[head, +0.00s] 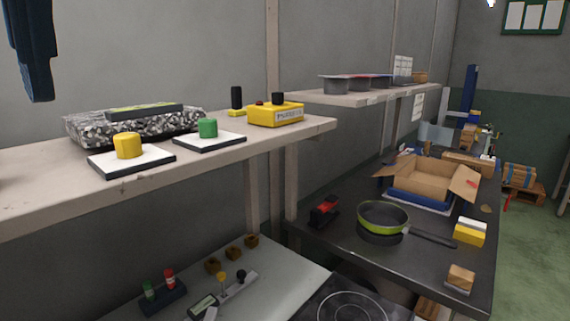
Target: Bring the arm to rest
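My gripper is not in view in the head view, so I cannot see whether it holds anything. A dark blue shape (30,50) hangs into the top left corner. I cannot tell what it is. A tiny pale shape (491,3) shows at the top edge on the right, cut off by the frame.
The near shelf (60,190) holds a yellow button (128,146), a green button (208,128) and a yellow control box (276,114). Below right, the dark counter (350,250) bears a green pan (383,216), an open carton (430,180) and a yellow-white block (469,232). Green floor lies at right.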

